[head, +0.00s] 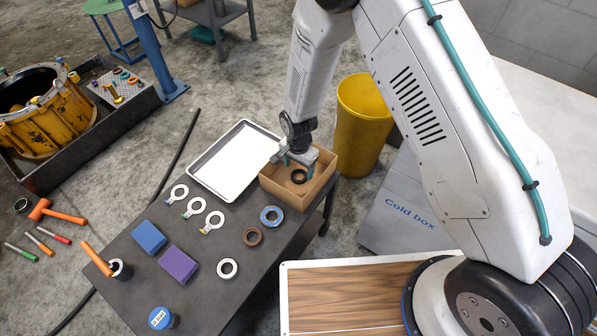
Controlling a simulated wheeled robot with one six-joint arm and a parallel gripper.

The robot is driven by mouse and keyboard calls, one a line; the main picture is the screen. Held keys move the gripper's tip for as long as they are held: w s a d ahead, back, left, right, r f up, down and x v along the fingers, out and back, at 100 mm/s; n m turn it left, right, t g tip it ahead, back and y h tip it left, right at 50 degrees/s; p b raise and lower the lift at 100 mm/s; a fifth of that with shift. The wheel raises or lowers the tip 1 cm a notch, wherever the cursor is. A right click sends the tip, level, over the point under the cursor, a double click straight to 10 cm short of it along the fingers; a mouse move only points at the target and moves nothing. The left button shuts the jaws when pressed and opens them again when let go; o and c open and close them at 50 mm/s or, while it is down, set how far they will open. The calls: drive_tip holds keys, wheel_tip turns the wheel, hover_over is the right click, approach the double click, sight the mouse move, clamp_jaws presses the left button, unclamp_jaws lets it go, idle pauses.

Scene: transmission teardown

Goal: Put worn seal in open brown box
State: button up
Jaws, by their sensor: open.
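The open brown box (323,187) stands at the far right corner of the dark table. The fingers do not appear to hold the ring. The gripper hides part of the box's back wall and interior.
A silver tray (234,160) lies left of the box. A yellow bin (362,125) stands behind.

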wheel_tip(320, 180, up, 9)
drive_tip(key=shift+f, duration=0.2)
drive_tip(key=s+d+r+n, duration=0.15)
drive_tip(key=d+r, duration=0.25)
drive_tip(key=r, duration=0.5)
drive_tip(key=s+d+r+n, duration=0.1)
drive_tip(key=s+d+r, duration=0.1)
drive_tip(key=d+r, duration=0.5)
drive_tip(key=s+d+r+n, duration=0.1)
drive_tip(key=s+d+r, duration=0.1)
drive_tip(key=r, duration=0.9)
drive_tip(key=s+d+r+n, duration=0.1)
drive_tip(key=s+d+r, duration=0.2)
drive_tip(key=s, duration=0.4)
drive_tip(key=s+d+r+n, duration=0.1)
drive_tip(key=s+d+r, duration=0.3)
drive_tip(key=s, duration=0.4)
drive_tip(key=s+d+r+n+t, duration=0.1)
drive_tip(key=s+d+r+n, duration=0.1)
drive_tip(key=s+r, duration=0.3)
drive_tip(key=shift+s+d, duration=0.9)
drive_tip(key=shift+s, duration=0.35)
